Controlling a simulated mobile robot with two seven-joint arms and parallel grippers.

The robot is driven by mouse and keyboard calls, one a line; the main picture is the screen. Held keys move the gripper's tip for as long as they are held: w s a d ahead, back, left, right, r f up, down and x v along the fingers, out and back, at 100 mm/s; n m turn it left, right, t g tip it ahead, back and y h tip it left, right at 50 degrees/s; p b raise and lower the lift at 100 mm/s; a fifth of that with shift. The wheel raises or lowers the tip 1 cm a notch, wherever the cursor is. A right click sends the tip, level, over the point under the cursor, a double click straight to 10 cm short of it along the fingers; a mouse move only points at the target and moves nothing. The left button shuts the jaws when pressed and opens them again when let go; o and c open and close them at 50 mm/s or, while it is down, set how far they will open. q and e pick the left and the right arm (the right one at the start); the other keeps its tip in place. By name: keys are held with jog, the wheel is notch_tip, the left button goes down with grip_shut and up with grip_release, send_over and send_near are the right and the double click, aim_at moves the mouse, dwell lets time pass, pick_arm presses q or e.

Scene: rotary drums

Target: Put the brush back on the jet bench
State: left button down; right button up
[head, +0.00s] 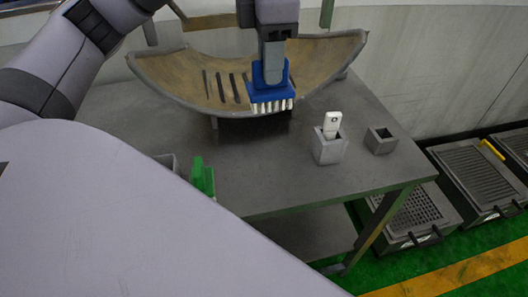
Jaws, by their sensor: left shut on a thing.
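My left gripper (273,68) points down in the upper middle of the head view. It is shut on the brush (271,94), which has a blue body and pale bristles facing down. The brush is in front of the curved brown plate (185,72) with dark slots. A dark shadow lies on the bench below it, and I cannot tell how high the brush is above the surface. The jet bench appears to be the dark grey table (270,177). My right gripper is not in view.
A square grey holder (328,150) with a white object (332,124) in it stands on the bench's right, beside an empty square holder (381,141). A green object (203,178) stands at the front left. Grey ridged crates (474,174) lie on the floor at right.

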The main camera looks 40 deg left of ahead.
aim_at(270, 108)
pick_arm(q)
notch_tip(270, 108, down, 9)
jog(key=shift+b, duration=1.05)
notch_tip(270, 108, down, 11)
jog(key=shift+p, duration=0.4)
jog(key=shift+f, duration=0.1)
jog(key=c, duration=1.4)
grip_release()
jog(key=shift+f, duration=0.1)
jog(key=o, duration=0.4)
jog(key=shift+o, duration=0.2)
jog(key=shift+r, duration=0.2)
